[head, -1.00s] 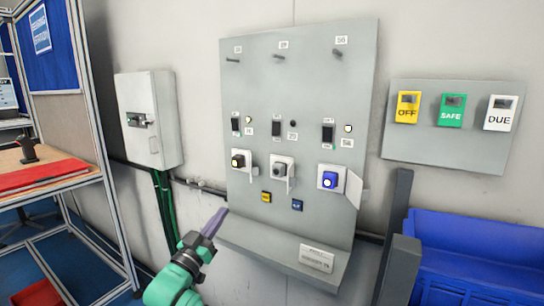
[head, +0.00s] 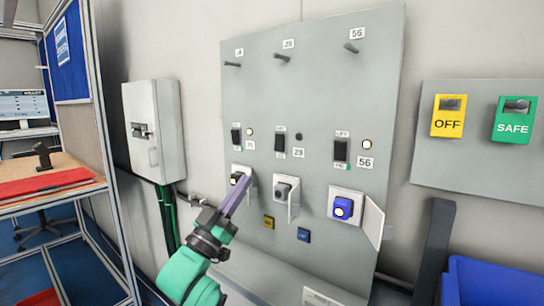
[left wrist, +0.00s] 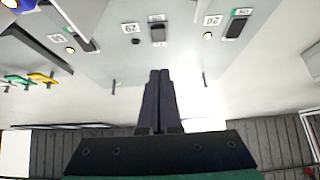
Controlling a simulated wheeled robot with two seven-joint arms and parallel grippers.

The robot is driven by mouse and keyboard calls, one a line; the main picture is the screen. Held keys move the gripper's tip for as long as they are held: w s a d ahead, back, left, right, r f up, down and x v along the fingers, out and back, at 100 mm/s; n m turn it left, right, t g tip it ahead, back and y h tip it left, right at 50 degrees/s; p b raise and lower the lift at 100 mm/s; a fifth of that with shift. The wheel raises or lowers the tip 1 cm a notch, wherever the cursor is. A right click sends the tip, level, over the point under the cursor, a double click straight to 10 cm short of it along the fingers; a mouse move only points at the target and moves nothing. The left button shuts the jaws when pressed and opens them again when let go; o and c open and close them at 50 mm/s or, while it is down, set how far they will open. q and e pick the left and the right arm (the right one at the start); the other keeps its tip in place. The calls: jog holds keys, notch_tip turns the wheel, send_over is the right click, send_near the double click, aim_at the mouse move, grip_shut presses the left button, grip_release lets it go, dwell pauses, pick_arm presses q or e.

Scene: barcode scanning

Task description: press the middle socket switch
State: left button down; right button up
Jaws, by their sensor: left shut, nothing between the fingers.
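The middle socket switch (head: 279,142) is a black rocker on the grey panel (head: 310,85), beside a 29 label and a dark lamp (head: 298,136). It also shows in the left wrist view (left wrist: 158,32), ahead of the fingers. My left gripper (head: 241,186) is shut and empty, its purple fingers pointing up at the panel. In the head view its tips overlap the left socket (head: 236,178), below and left of the middle switch. In the left wrist view the tips (left wrist: 160,72) appear apart from the switch. My right gripper is out of view.
The left switch (head: 235,136) and right switch (head: 341,151) flank the middle one. Open flaps stand out beside the middle socket (head: 282,190) and right socket (head: 343,208), which has a blue plug. A grey cabinet (head: 155,130) hangs left; a blue bin (head: 490,280) stands right.

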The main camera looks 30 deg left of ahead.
aim_at(279, 145)
pick_arm(q)
jog(key=p+x, duration=0.1)
jog(key=x, duration=0.2)
jog(key=f+p+x, duration=0.1)
jog(key=x, duration=0.3)
jog(key=w+p+x, duration=0.1)
jog(key=x, duration=0.3)
jog(key=shift+w+d+f, duration=0.1)
jog(key=shift+f, duration=0.15)
jog(key=shift+w+d+f+p, duration=0.1)
jog(key=shift+w+f+p, duration=0.15)
jog(key=shift+w, duration=0.25)
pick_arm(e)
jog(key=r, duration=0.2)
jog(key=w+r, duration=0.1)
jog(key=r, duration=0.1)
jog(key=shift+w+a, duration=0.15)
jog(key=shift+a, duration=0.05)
